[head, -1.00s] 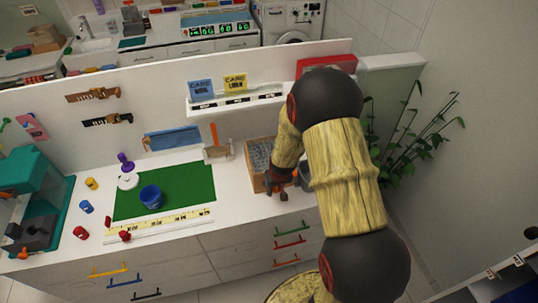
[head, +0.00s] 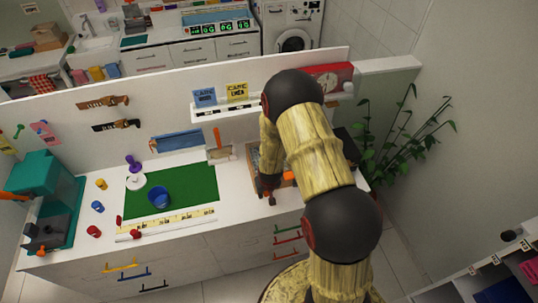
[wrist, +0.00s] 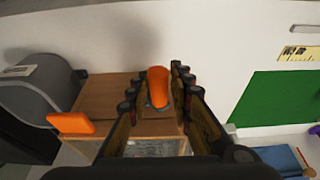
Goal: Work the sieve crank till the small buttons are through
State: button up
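The sieve appears to be the wooden box (wrist: 90,97) on the counter, partly hidden behind my arm in the head view (head: 250,157). An upright orange knob (wrist: 158,86), which looks like the crank handle, stands between the fingertips of my gripper (wrist: 157,76) in the wrist view. The fingertips flank the knob closely on both sides; I cannot tell whether they press on it. In the head view my gripper (head: 268,189) is low at the front of the box. Greyish, grainy contents (wrist: 155,147) show below the fingers; single buttons cannot be made out.
An orange tab (wrist: 72,123) sticks out beside the box, near a dark rounded object (wrist: 32,100). A green mat (head: 190,190) with a blue cup (head: 159,198) lies left. A blue tray (head: 177,141) and low shelf (head: 225,110) are behind. Small coloured pieces stand at far left.

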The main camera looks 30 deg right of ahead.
jog(key=shift+a+p, duration=0.2)
jog(key=shift+p, duration=0.15)
jog(key=shift+d+f+b, duration=0.15)
jog(key=shift+d+b, duration=0.3)
jog(key=shift+b, duration=0.2)
jog(key=shift+o, duration=1.1)
jog(key=shift+s+d+b, duration=0.4)
jog(key=shift+d+b, duration=0.25)
jog(key=shift+b, duration=0.15)
jog(key=shift+o, duration=0.3)
jog(key=shift+s+d+p, duration=0.25)
jog(key=shift+d+p, duration=0.2)
jog(key=shift+d, duration=0.35)
jog(key=shift+s+d, duration=0.1)
jog(key=shift+d, duration=0.35)
jog(key=shift+c, duration=1.4)
